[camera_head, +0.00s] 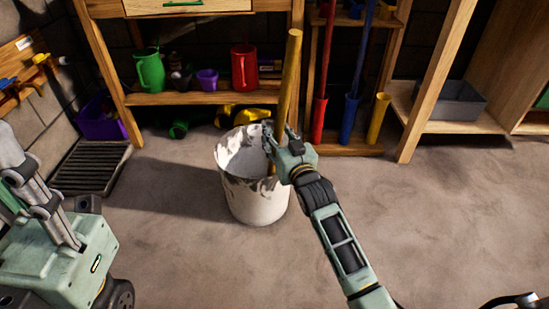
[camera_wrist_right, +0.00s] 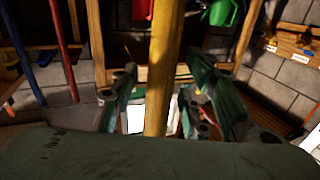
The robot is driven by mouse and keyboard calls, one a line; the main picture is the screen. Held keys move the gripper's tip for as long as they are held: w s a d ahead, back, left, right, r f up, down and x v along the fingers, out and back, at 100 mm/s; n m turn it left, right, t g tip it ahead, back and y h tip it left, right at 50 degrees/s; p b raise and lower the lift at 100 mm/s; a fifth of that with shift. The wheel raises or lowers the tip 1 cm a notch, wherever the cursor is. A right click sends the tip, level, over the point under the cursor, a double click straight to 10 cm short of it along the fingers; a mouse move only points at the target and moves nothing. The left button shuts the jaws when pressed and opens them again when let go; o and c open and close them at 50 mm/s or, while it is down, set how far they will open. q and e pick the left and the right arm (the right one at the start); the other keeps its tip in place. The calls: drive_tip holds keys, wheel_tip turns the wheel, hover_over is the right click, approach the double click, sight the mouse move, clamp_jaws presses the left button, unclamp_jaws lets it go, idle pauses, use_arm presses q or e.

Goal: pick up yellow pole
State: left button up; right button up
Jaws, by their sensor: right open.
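The yellow pole (camera_head: 290,75) stands slightly tilted in a white, dark-stained bucket (camera_head: 258,205), its upper end rising well above the rim. My right gripper (camera_head: 273,143) is at the bucket's right rim, beside the pole's lower part. In the right wrist view the pole (camera_wrist_right: 164,70) runs between the two spread green fingers of my open gripper (camera_wrist_right: 160,105). Contact between fingers and pole cannot be told. The pole's lower end is hidden inside the bucket. My left gripper is not in view.
Behind the bucket is a wooden shelf (camera_head: 205,98) with a green jug (camera_head: 150,72), a red jug (camera_head: 244,68) and a purple cup (camera_head: 207,79). Red and blue poles stand in a rack to the right. A grey bin (camera_head: 452,103) is further right. The foreground floor is mostly clear.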

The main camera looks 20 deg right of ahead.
clamp_jaws()
idle(0.4)
drive_tip(key=shift+r, duration=0.1)
